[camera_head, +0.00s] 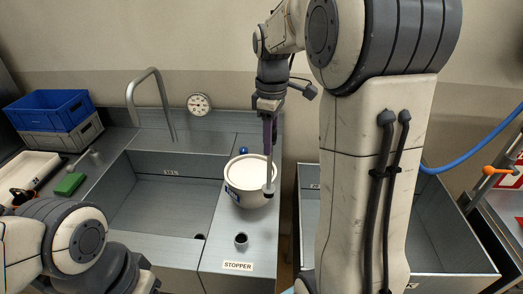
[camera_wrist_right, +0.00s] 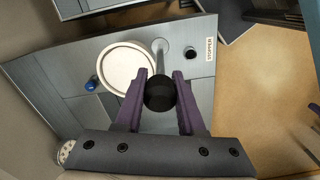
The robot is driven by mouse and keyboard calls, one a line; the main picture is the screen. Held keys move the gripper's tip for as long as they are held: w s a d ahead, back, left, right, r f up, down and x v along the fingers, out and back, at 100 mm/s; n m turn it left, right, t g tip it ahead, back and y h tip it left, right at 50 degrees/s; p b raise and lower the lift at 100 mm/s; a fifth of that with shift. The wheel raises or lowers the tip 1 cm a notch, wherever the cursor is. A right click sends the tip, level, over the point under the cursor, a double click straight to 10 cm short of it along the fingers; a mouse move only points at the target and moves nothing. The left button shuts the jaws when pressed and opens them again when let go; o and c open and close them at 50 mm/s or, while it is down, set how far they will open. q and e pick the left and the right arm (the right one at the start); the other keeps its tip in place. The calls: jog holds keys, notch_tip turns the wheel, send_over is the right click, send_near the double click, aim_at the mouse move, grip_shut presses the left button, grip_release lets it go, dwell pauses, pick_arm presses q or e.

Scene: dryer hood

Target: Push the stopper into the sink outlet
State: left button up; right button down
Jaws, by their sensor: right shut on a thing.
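My right gripper (camera_head: 268,138) is above the counter strip beside the sink. In the right wrist view its purple fingers (camera_wrist_right: 163,78) are shut on the stopper's black knob (camera_wrist_right: 159,96). The stopper's thin grey rod hangs down, with its lower end (camera_head: 268,189) in front of the white-lidded tub in the head view.
The white-lidded tub (camera_head: 234,191) stands on the strip, with a small holder (camera_head: 241,241) and a STOPPER label (camera_head: 237,266) in front. A tall faucet (camera_head: 131,100) rises behind the basin. Blue and grey crates (camera_head: 48,107) stand far left. A second basin (camera_head: 440,240) is right.

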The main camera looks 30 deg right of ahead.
jog(key=shift+r+p, duration=2.1)
jog(key=shift+r, duration=0.3)
jog(key=shift+a+f, duration=0.1)
